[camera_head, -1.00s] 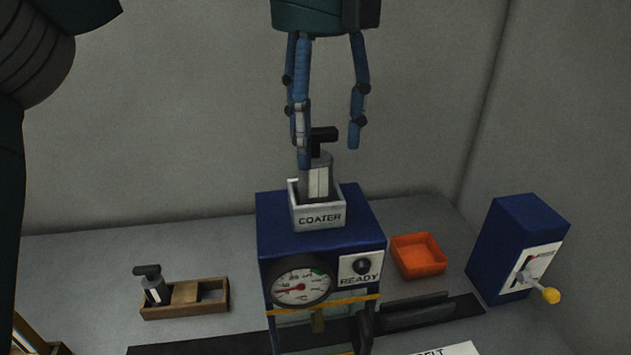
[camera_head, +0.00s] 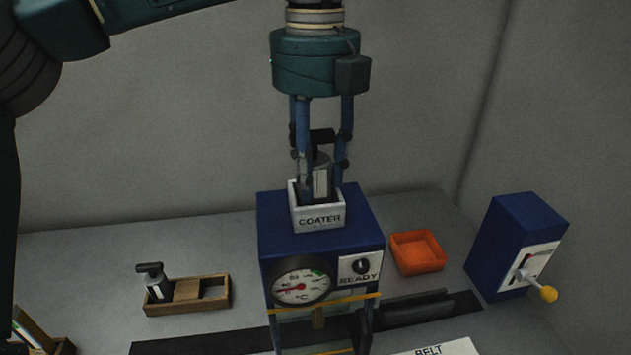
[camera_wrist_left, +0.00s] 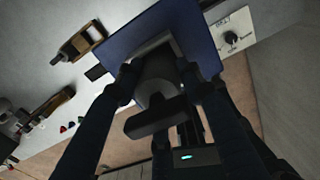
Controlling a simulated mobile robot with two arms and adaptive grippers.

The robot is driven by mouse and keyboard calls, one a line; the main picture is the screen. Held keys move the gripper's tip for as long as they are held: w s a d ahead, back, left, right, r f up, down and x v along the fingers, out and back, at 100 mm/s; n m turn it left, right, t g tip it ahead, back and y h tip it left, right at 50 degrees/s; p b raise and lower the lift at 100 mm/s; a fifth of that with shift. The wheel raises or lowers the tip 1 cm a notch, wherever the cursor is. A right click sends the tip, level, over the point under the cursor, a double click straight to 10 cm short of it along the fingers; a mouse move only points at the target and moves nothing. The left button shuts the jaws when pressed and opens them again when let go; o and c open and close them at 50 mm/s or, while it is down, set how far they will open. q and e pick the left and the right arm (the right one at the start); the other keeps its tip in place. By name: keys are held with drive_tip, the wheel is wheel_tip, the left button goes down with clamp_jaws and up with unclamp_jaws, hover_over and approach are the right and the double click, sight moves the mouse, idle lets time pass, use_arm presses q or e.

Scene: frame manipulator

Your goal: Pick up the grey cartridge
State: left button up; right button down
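A grey cartridge (camera_head: 321,180) with a pale label and black T-shaped top stands in the white COATER tray (camera_head: 319,217) on the blue machine. Its black top shows large in the left wrist view (camera_wrist_left: 155,118). My left gripper (camera_head: 322,180) points down over it, fingers on either side of its body. I cannot tell whether they press on it; its lower part is hidden in the tray. A similar grey cartridge (camera_head: 157,285) with a black top stands in the wooden rack (camera_head: 187,307) at left. My right gripper is not in view.
The blue machine (camera_head: 320,250) carries a dial and a READY panel. An orange tray (camera_head: 417,253) lies to its right, then a blue lever box (camera_head: 520,244) with a yellow knob. A dark belt runs along the front. The table between rack and machine is clear.

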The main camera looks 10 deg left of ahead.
use_arm(q)
drive_tip(key=c, duration=0.4)
